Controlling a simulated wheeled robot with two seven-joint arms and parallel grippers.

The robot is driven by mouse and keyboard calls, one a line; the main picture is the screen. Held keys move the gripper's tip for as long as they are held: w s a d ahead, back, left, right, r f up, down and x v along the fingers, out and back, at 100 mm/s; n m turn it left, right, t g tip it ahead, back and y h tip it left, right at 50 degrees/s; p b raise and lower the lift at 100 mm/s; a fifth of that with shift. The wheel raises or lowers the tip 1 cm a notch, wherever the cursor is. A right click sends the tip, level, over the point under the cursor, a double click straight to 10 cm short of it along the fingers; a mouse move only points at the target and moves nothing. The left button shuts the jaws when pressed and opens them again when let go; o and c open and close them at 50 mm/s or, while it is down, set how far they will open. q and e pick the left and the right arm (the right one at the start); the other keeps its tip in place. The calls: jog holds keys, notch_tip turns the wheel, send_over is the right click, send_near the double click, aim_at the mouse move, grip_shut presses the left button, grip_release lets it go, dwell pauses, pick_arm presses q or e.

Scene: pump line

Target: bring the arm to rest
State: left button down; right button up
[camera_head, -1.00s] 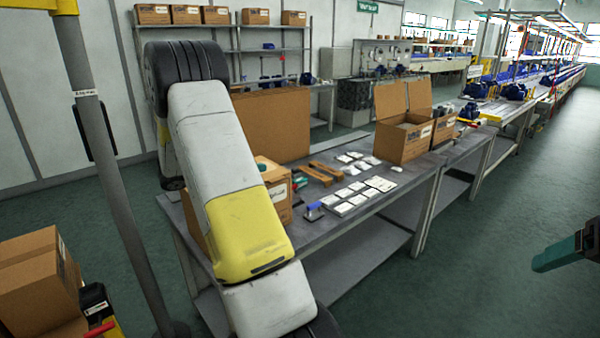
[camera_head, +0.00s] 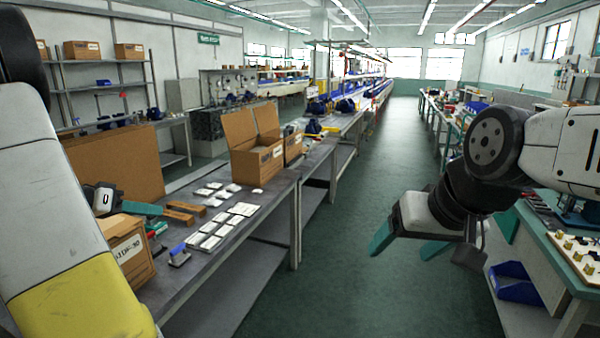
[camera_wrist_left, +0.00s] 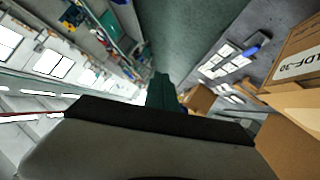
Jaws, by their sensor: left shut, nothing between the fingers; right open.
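My left arm comes in large from the left in the head view. My left gripper (camera_head: 143,208) shows beyond it, above the bench, its teal fingers together and empty. The shut fingers also show in the left wrist view (camera_wrist_left: 162,92), pointing away from the camera. My right gripper (camera_head: 408,243) hangs over the aisle floor, its two teal fingers spread apart with nothing between them. Part of the left arm hides the near left end of the bench.
The grey bench (camera_head: 212,272) holds an open carton (camera_head: 255,163), a closed carton (camera_head: 127,250), white packets (camera_head: 210,228), wooden pieces (camera_head: 183,212) and a blue-handled tool (camera_head: 179,255). A right-hand table (camera_head: 570,262) holds small parts; a blue bin (camera_head: 517,288) sits below. The aisle (camera_head: 345,280) is clear.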

pick_arm(q)
jog(key=s+d+r+g+y, duration=0.1)
jog(key=s+d+g, duration=0.15)
jog(key=d, duration=0.65)
jog(key=s+d+r+g, duration=0.2)
jog(key=s+d, duration=0.1)
jog(key=d, duration=0.6)
jog(key=s+d+n+t+y, duration=0.1)
jog(key=s+d+n+y, duration=0.1)
jog(key=s+d+y, duration=0.2)
jog(key=s+d, duration=0.3)
jog(key=s, duration=0.3)
jog(key=shift+r+y, duration=0.3)
jog(key=shift+y, duration=0.1)
